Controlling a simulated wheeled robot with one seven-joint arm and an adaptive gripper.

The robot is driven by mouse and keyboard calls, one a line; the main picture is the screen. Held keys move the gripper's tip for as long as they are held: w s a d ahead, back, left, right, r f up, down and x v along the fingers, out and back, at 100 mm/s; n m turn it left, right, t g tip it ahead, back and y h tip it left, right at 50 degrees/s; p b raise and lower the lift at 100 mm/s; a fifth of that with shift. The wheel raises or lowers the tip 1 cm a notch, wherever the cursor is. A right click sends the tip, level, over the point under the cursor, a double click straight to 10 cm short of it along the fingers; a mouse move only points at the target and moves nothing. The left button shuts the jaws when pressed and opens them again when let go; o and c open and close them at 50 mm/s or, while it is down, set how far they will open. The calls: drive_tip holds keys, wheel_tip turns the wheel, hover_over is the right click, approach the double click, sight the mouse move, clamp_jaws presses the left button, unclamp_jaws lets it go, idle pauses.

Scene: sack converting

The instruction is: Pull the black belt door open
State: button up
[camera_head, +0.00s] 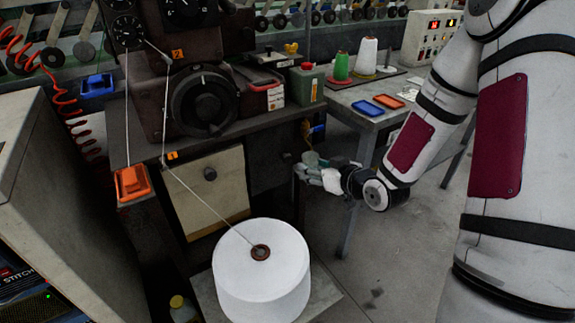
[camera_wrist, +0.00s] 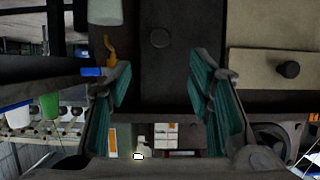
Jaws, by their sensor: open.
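The black belt door (camera_head: 266,178) is the dark panel right of a beige door in the head view. It looks closed and flush. In the wrist view the black door (camera_wrist: 165,75) fills the middle, with a round dark knob (camera_wrist: 160,38) between and beyond my finger tips. The knob (camera_head: 287,157) shows faintly in the head view, just left of my gripper. My gripper (camera_head: 304,168) is open and empty in front of the door's right side. In the wrist view its teal-padded fingers (camera_wrist: 170,80) are wide apart, and nothing is between the pads.
The beige door (camera_head: 205,195) has its own black knob (camera_head: 210,173). A large white thread cone (camera_head: 262,275) stands in front, its thread running up to the machine. A side table (camera_head: 365,125) with trays and cones stands at right. A yellow hook (camera_wrist: 109,48) hangs near my fingers. Floor at right is clear.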

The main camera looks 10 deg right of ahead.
sight(288, 159)
drive_tip(key=b+x, duration=0.3)
drive_tip(key=x, duration=1.1)
clamp_jaws()
